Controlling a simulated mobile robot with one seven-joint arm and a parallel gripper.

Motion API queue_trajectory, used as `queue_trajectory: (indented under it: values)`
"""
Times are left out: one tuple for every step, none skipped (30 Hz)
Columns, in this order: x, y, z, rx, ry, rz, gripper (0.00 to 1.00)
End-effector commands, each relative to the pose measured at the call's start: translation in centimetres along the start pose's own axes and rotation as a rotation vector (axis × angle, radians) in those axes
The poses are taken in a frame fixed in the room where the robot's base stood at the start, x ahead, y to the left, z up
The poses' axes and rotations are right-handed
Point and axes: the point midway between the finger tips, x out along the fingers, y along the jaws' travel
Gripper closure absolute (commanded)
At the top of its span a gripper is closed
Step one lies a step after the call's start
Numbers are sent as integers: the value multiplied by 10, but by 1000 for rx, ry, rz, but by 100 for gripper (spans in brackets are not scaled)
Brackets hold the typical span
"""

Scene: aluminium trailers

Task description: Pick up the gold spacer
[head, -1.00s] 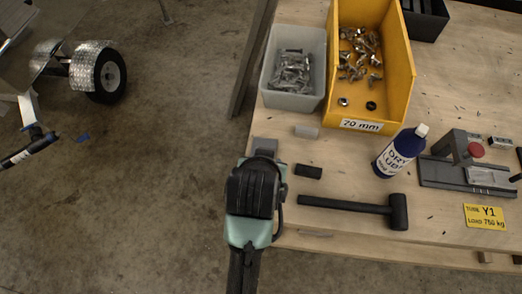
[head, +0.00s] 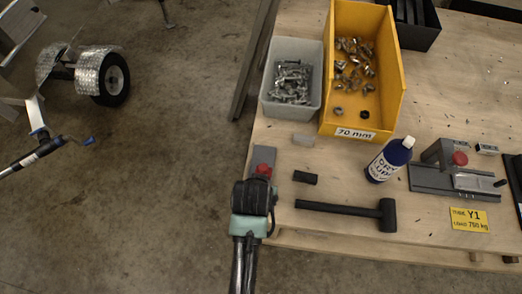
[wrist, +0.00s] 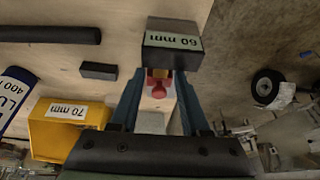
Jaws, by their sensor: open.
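In the head view my wrist hides the gold piece and the labelled block. There the red knob (head: 263,170) shows just beyond my wrist, by a grey plate (head: 264,155).
A black mallet (head: 350,208), a small black block (head: 305,177) and a blue bottle (head: 389,160) lie or stand to the right. A yellow "70 mm" bin (head: 390,95) and a grey bin (head: 267,92) of bolts stand behind. A grey fixture (head: 430,180) is at far right.

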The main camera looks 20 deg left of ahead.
Motion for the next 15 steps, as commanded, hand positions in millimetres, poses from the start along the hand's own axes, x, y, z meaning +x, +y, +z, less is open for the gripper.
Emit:
queue_trajectory:
  values:
    - [2, 0, 0, 0, -1, 0, 54]
    - [4, 0, 0, 0, -1, 0, 54]
    - [6, -1, 0, -1, -2, 0, 54]
    - [9, -1, 0, -1, -3, 0, 54]
    - [12, -2, 0, -1, -3, 0, 54]
    - [17, -2, 1, -1, -3, 0, 54]
    - [21, -3, 1, -1, -3, 0, 54]
    - [25, -3, 1, 0, -3, 0, 54]
    - [29, -3, 1, 0, -2, 0, 54]
    - [34, -3, 1, 0, -2, 0, 54]
    - [38, -3, 1, 0, -2, 1, 54]
    - [42, -3, 1, 0, -2, 1, 54]
    - [44, -3, 1, 0, -1, 0, 54]
    - [46, -3, 1, 0, -1, 0, 54]
    - [48, -3, 1, 0, -1, 0, 54]
